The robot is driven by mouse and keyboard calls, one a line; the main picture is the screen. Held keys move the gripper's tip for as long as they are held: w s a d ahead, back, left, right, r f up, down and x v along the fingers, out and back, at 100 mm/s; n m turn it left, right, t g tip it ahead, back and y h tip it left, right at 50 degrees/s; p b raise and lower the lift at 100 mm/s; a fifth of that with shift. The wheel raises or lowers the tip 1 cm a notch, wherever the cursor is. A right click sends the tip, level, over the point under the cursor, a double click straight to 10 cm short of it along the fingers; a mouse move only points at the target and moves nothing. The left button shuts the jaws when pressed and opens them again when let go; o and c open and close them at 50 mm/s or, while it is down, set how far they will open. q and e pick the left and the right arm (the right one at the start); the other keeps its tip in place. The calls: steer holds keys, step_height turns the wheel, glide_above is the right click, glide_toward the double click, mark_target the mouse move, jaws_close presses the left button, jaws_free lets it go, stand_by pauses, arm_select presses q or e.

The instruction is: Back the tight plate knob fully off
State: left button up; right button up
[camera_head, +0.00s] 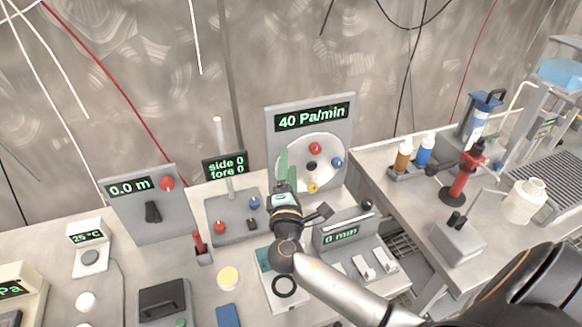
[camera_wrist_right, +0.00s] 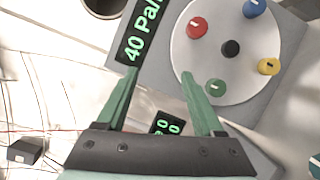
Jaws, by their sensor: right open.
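A round white plate (camera_head: 330,165) is mounted on a grey upright panel (camera_head: 345,112) whose display reads 40 Pa/min. It carries red (camera_head: 315,148), blue (camera_head: 337,162), yellow (camera_head: 312,187) and black (camera_head: 309,166) knobs. The right wrist view adds a green knob (camera_wrist_right: 215,88), hidden behind my gripper in the head view. Nothing visible marks which knob is tight. My right gripper (camera_head: 287,162) is open, its green fingers pointing toward the plate's left edge. In the wrist view the gripper (camera_wrist_right: 159,73) is empty, its right finger beside the green knob; contact cannot be told. My left gripper is out of view.
A display (camera_head: 226,166) reading side 0, fore 0 stands left of the plate panel, beside a thin post (camera_head: 223,150). A 0 mm box (camera_head: 345,235) sits on the bench below. A 0.0 m panel (camera_head: 150,205) stands farther left. Bottles (camera_head: 404,155) are at right.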

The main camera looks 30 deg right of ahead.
steer(key=s+a+r, duration=0.3)
steer(key=s+a, duration=0.1)
steer(key=s, duration=0.3)
steer(key=shift+s+a+r, duration=0.15)
steer(key=shift+s+r, duration=0.1)
steer(key=shift+s, duration=0.1)
